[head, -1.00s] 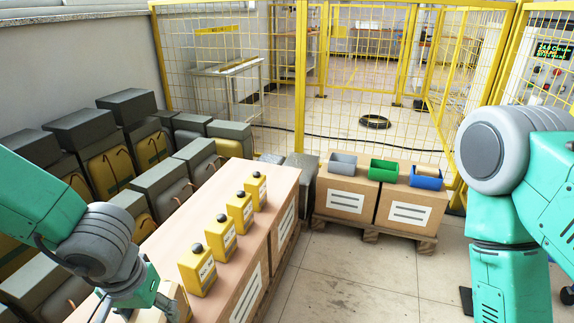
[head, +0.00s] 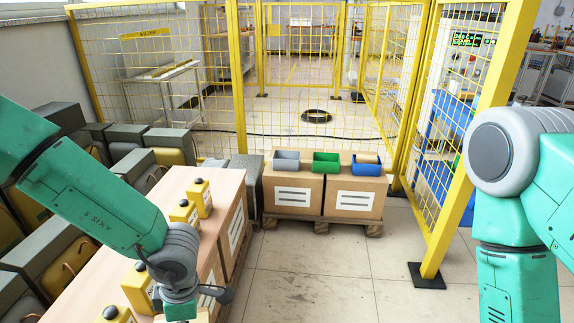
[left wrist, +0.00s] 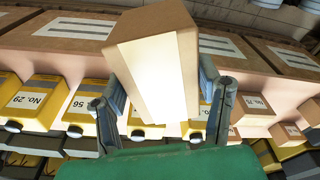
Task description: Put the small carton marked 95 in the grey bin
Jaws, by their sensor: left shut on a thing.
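My left gripper (left wrist: 165,100) is shut on a small tan carton (left wrist: 182,45), with one finger on each side of it. Its pale label face is washed out, so I cannot read its number. In the head view my left gripper (head: 186,305) is low over the right side of the near table, and little of the carton shows below it. The grey bin (head: 286,154) stands at the left of a row on large cartons, well ahead and to the right of the gripper. My right arm is at the right edge, its gripper out of view.
A green bin (head: 326,157) and a blue bin (head: 367,170) with a tan thing inside stand beside the grey one. Yellow boxes with black knobs (head: 137,287) line the table. Small cartons (left wrist: 257,104) lie near the wrist.

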